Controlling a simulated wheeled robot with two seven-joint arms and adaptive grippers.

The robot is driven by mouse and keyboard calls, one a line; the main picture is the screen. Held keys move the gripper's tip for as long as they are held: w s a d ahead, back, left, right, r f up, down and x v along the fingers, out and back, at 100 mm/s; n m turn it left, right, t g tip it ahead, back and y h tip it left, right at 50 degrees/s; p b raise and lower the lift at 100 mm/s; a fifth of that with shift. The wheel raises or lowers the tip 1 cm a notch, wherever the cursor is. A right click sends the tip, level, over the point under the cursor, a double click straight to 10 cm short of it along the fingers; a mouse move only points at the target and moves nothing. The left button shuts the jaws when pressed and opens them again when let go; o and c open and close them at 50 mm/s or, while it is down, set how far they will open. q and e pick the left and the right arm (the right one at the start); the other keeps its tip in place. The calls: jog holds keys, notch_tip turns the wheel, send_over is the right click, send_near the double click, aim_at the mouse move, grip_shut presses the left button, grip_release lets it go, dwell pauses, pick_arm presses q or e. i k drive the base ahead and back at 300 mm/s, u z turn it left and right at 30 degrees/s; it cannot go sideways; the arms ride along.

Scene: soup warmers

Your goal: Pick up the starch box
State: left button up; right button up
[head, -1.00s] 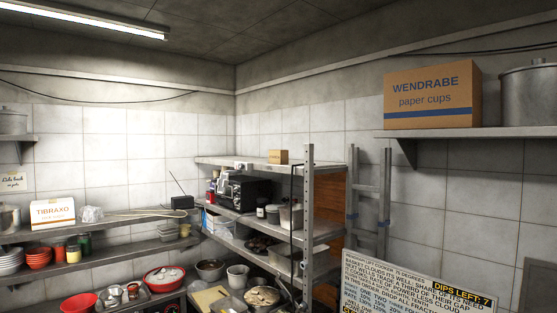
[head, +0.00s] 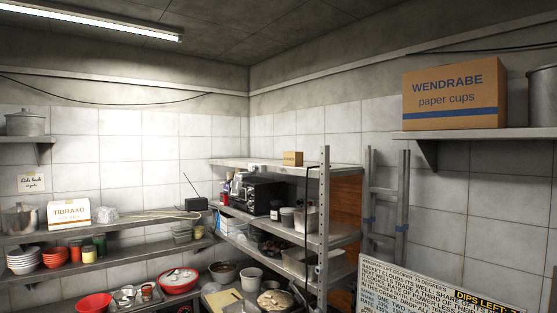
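No box with a readable starch label shows. A white box marked TIBRAXO (head: 69,214) stands on the left wall shelf; its smaller orange print is too small to read. A small plain brown box (head: 292,158) sits on top of the metal rack, with no readable label. A large brown box marked WENDRABE paper cups (head: 455,95) stands on the upper right shelf. Neither of my grippers is in view.
The metal rack (head: 325,215) in the corner holds a black appliance (head: 258,193) and several containers. Bowls and pots crowd the lower left surfaces. A ladder (head: 386,195) leans on the right wall. A text board (head: 430,290) stands at the lower right.

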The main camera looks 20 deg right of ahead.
aim_at(294, 159)
jog(key=i, duration=3.15)
jog(key=z, duration=0.15)
